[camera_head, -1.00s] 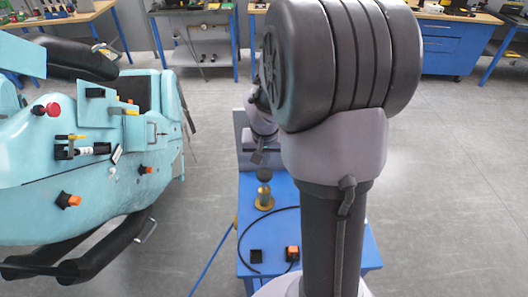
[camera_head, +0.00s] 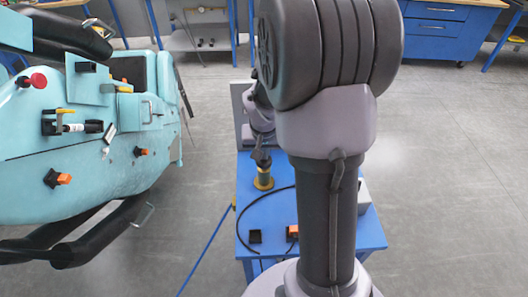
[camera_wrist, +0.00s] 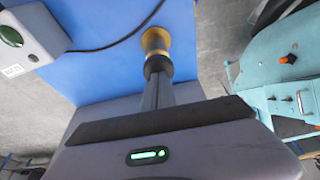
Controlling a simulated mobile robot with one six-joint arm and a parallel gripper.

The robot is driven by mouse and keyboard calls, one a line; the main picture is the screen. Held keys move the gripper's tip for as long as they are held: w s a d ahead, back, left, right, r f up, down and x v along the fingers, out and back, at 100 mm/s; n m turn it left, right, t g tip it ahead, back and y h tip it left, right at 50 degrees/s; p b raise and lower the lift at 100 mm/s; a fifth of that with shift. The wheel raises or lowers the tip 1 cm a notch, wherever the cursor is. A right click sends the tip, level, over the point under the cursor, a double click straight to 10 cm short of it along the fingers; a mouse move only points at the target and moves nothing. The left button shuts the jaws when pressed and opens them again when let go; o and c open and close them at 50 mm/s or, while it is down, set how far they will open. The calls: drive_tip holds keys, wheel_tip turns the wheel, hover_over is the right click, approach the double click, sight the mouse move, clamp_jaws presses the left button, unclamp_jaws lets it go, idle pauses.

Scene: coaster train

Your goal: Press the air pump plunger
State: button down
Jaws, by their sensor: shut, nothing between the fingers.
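The air pump is a small brass-coloured cylinder (camera_head: 264,182) standing on the blue table (camera_head: 262,215). In the wrist view its brass body (camera_wrist: 155,40) shows with the dark plunger knob (camera_wrist: 158,64) at its top. My gripper (camera_head: 262,162) is directly above the pump and covers its top in the head view. In the wrist view my gripper (camera_wrist: 158,80) is shut and empty, with its fingertips at the dark knob. They look in contact or nearly so; the exact gap is hidden.
A black cable (camera_head: 248,220) curves over the table beside a small black box (camera_head: 255,236) and an orange-topped switch (camera_head: 292,232). A grey box with a green button (camera_wrist: 18,35) stands on the table. A teal coaster car (camera_head: 70,150) with controls is on the left.

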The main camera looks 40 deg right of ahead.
drive_tip(key=shift+s+f, duration=0.1)
drive_tip(key=shift+f, duration=0.7)
drive_tip(key=shift+s+a+r, duration=0.15)
drive_tip(key=r+p, duration=0.2)
drive_tip(key=r, duration=0.1)
drive_tip(key=r+p, duration=0.1)
drive_tip(key=r, duration=0.1)
drive_tip(key=shift+w+p, duration=0.35)
drive_tip(key=shift+p, duration=0.05)
drive_tip(key=p+v, duration=0.2)
drive_tip(key=v, duration=0.7)
drive_tip(key=shift+r, duration=0.2)
drive_tip(key=shift+s, duration=0.1)
